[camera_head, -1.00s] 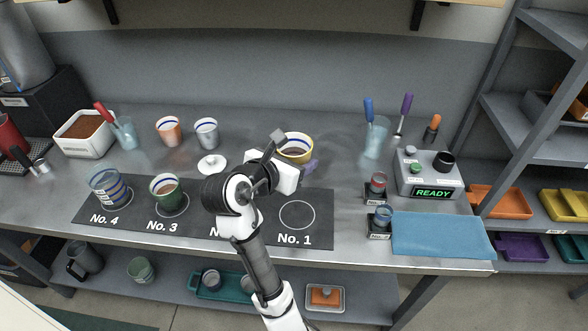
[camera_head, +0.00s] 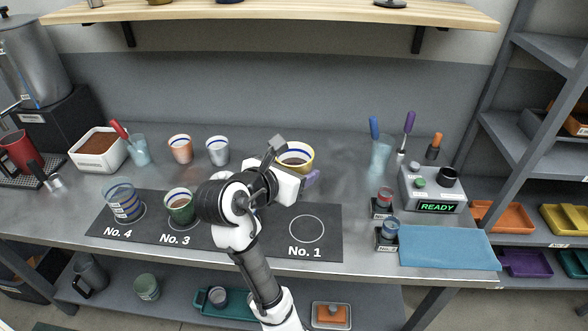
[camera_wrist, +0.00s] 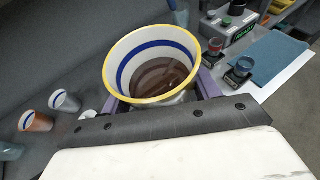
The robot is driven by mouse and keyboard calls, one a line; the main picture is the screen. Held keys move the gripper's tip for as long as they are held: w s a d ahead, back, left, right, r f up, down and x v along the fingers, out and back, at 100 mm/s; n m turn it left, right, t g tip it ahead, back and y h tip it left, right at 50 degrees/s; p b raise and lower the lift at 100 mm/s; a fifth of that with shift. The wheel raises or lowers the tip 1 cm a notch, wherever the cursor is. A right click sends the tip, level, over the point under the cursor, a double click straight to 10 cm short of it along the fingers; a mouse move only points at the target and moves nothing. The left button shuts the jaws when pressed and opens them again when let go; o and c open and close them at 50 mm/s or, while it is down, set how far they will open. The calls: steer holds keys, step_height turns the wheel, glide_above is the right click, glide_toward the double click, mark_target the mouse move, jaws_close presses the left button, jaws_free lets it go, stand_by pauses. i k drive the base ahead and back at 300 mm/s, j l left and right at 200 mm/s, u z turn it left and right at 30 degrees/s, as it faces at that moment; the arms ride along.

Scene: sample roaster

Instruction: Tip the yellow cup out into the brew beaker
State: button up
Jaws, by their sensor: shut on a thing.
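The yellow-rimmed cup (camera_head: 296,157) is white inside with a blue band and sits between the purple fingers of my gripper (camera_head: 306,178). The wrist view shows the cup (camera_wrist: 150,55) with brown contents inside. It looks roughly upright, and my gripper (camera_wrist: 160,100) is shut on it. A clear beaker with stripes (camera_head: 123,201) stands on the No. 4 spot at the left. I cannot tell for sure whether it is the brew beaker. My arm hides the No. 2 spot.
A green cup (camera_head: 180,208) stands at No. 3, and the No. 1 circle (camera_head: 307,229) is empty. An orange cup (camera_head: 181,149) and a white cup (camera_head: 218,151) stand behind. A tool-filled glass (camera_head: 381,156) and a READY device (camera_head: 433,190) are at the right.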

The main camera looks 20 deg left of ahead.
mark_target(121, 196)
steer(key=k+j, duration=0.15)
steer(key=k, duration=0.25)
steer(key=k+j, duration=0.1)
steer(key=k, duration=0.3)
